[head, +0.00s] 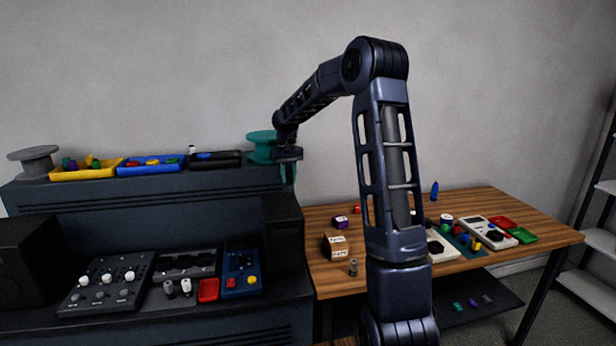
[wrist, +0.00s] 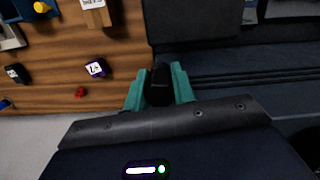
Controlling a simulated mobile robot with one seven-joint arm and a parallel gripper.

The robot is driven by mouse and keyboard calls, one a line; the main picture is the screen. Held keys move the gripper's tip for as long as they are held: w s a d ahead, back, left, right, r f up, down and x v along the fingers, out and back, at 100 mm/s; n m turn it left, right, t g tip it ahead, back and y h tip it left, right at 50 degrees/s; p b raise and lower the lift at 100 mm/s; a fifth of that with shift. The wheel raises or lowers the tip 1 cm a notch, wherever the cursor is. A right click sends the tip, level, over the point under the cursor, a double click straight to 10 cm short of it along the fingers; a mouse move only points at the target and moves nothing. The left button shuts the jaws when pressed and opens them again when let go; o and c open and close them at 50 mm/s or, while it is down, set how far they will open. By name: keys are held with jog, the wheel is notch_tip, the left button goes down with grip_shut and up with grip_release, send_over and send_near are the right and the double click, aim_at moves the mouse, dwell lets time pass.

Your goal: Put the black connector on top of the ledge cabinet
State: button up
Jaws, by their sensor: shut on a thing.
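My gripper (head: 288,172) is at the right end of the dark blue ledge cabinet (head: 230,180), at about the height of its top. In the wrist view my gripper (wrist: 160,88) has its teal fingers closed on a black connector (wrist: 160,80). The connector is hard to make out in the head view. In the wrist view the cabinet (wrist: 240,75) lies to the right of the fingers and the wooden table (wrist: 45,75) to the left.
A yellow tray (head: 85,174), a blue tray (head: 150,169), a black tray (head: 215,163), a grey spool (head: 35,160) and a teal spool (head: 260,146) stand on the cabinet top. The wooden table (head: 540,232) holds boxes and small parts.

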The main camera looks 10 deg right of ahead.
jog(key=s+a+n, duration=0.2)
jog(key=a, duration=1.2)
jog(key=n, duration=0.4)
send_over(155, 301)
jog(key=shift+h, duration=0.3)
jog(key=shift+w+a+f, duration=0.1)
jog(key=shift+w+f, duration=0.05)
jog(key=shift+f, duration=6.1)
jog(key=shift+w+f, duration=0.1)
jog(key=shift+f, duration=6.1)
jog(key=shift+f, duration=0.45)
jog(key=o, duration=1.1)
